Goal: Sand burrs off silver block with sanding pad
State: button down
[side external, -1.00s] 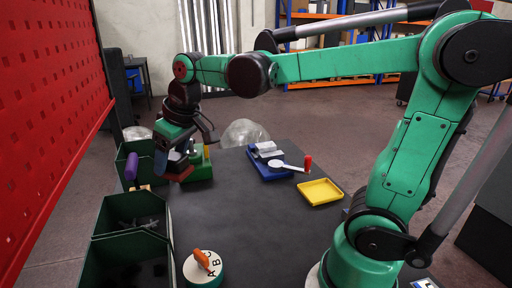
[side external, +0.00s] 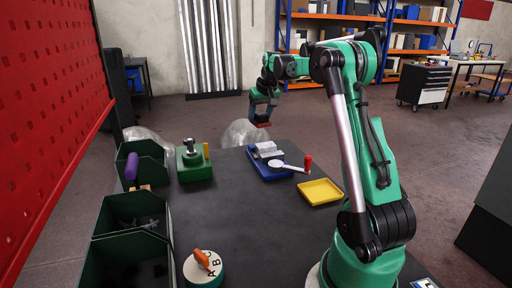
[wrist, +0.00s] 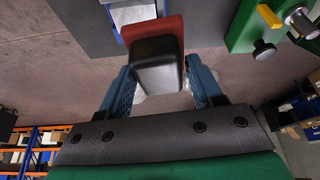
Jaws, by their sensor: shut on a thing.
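My gripper (side external: 262,104) is shut on the sanding pad (side external: 260,123), a black body with a red-brown underside. The wrist view shows the pad (wrist: 157,62) between the two blue fingers. It is in the air, above and behind the blue fixture (side external: 283,172) near the table's far edge. The silver block (side external: 267,149) sits in that fixture and is apart from the pad. In the wrist view, the fixture is at the top left, partly covered by the pad. Burrs are too small to make out.
A green base with a metal post (side external: 194,166) stands at left. Green bins (side external: 135,210) line the left edge, one with a purple-handled tool (side external: 131,168). A yellow tray (side external: 320,191) and a red-handled tool (side external: 306,164) are right. A lettered dial (side external: 203,268) is in front. The table middle is clear.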

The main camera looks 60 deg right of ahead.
jog(key=s+d, duration=0.1)
jog(key=d, duration=0.1)
send_over(267, 146)
jog(key=shift+m, duration=0.3)
jog(key=shift+s+a+f, duration=0.1)
jog(key=shift+f, duration=1)
jog(key=shift+s+a+f, duration=0.15)
jog(key=shift+f, duration=0.95)
jog(key=shift+s+a+f, duration=0.1)
jog(key=shift+f, duration=1)
jog(key=shift+f, duration=1)
jog(key=shift+w+d+r, duration=0.1)
jog(key=shift+w+d, duration=1.3)
jog(key=shift+w, duration=0.05)
jog(key=shift+s+a+f, duration=0.2)
jog(key=shift+s+a, duration=0.55)
jog(key=shift+s+a+f, duration=0.15)
jog(key=shift+s+a, duration=0.55)
jog(key=shift+s, duration=0.05)
